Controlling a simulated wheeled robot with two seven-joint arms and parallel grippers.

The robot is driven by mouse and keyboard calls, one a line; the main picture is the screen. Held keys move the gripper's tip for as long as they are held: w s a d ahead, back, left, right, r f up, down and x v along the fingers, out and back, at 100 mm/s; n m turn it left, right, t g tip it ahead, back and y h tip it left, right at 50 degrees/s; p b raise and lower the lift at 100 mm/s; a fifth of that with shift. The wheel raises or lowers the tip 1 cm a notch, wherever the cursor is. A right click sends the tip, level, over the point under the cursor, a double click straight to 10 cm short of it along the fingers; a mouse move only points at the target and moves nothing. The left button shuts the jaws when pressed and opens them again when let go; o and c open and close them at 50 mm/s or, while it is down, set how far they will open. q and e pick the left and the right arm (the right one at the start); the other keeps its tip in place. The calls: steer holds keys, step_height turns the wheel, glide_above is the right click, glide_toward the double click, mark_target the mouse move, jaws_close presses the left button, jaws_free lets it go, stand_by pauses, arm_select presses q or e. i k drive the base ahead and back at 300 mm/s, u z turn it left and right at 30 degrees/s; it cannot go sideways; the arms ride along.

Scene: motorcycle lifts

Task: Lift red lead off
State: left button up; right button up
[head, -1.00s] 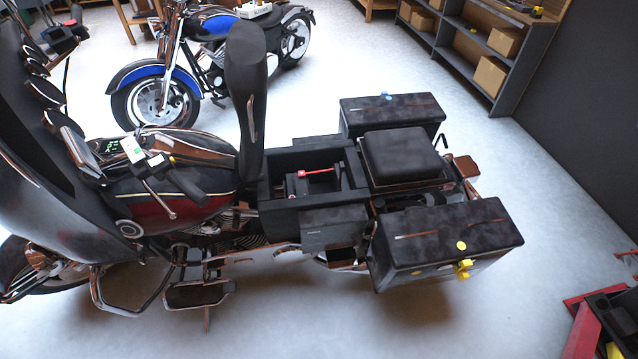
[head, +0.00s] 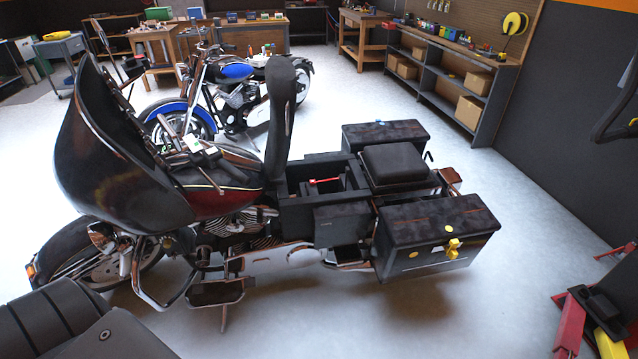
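The red lead (head: 325,182) shows as a short red bar over the open battery bay (head: 304,190) in the middle of the dark motorcycle. Its end sits at the bay's left side; whether it is fastened there is too small to tell. The tall black seat (head: 282,118) stands upright just left of the bay. The motorcycle (head: 215,190) has a black and red tank and black rear cases. Neither gripper shows. A dark link of my own arm fills the lower left corner.
Black side cases (head: 435,225) flank the rear, the near one with a yellow latch (head: 453,248). A blue motorcycle (head: 237,72) stands behind. A red lift part (head: 570,320) is at lower right. The floor in front is clear.

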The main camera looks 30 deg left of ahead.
mark_target(312, 181)
steer(key=z, duration=0.5)
steer(key=i, duration=1.4)
steer(key=u, duration=0.4)
